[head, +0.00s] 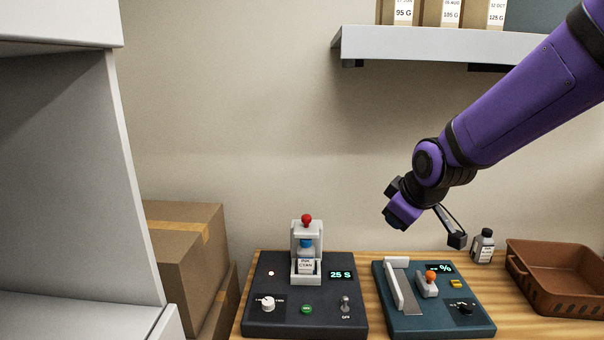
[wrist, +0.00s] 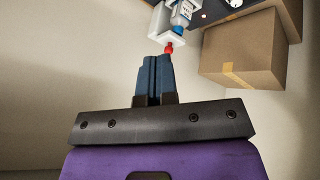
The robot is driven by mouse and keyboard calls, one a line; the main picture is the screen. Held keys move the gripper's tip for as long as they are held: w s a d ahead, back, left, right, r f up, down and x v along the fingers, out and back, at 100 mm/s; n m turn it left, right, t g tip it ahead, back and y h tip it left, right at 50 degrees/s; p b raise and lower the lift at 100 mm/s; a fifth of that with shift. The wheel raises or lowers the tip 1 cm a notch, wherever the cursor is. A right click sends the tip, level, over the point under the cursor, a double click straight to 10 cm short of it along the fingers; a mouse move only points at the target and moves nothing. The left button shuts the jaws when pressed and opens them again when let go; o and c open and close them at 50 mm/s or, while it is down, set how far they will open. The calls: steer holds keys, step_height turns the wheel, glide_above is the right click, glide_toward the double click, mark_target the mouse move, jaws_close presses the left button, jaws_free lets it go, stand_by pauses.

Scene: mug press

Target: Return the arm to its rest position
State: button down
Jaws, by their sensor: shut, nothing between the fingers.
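My purple arm reaches in from the upper right in the head view. My gripper (head: 457,240) hangs above the back of the teal device, clear of the table. In the wrist view my gripper (wrist: 154,62) has its two blue fingers together with nothing between them. The dark device (head: 275,290) on the left holds a white press frame with a red knob (head: 307,218) and a bottle with a blue cap and a label inside. Its display reads 25 S. The teal device (head: 405,320) has a white lever and an orange-topped lever.
A brown tray (head: 560,300) is at the right. A wall shelf (head: 440,45) with boxes hangs above. Cardboard boxes (head: 180,250) and a grey cabinet (head: 80,170) are at the left.

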steer(key=s+d+r+m, duration=0.3)
steer(key=s, duration=0.5)
steer(key=s+d+r+m+h, duration=0.1)
steer(key=s+d+r+m, duration=0.2)
steer(key=s, duration=0.5)
steer(key=s+d+r+m+g, duration=0.1)
steer(key=s+d+r+m, duration=0.2)
steer(key=s, duration=0.5)
steer(key=shift+s+d+r+h, duration=0.3)
steer(key=shift+d+r, duration=0.2)
steer(key=shift+d, duration=0.7)
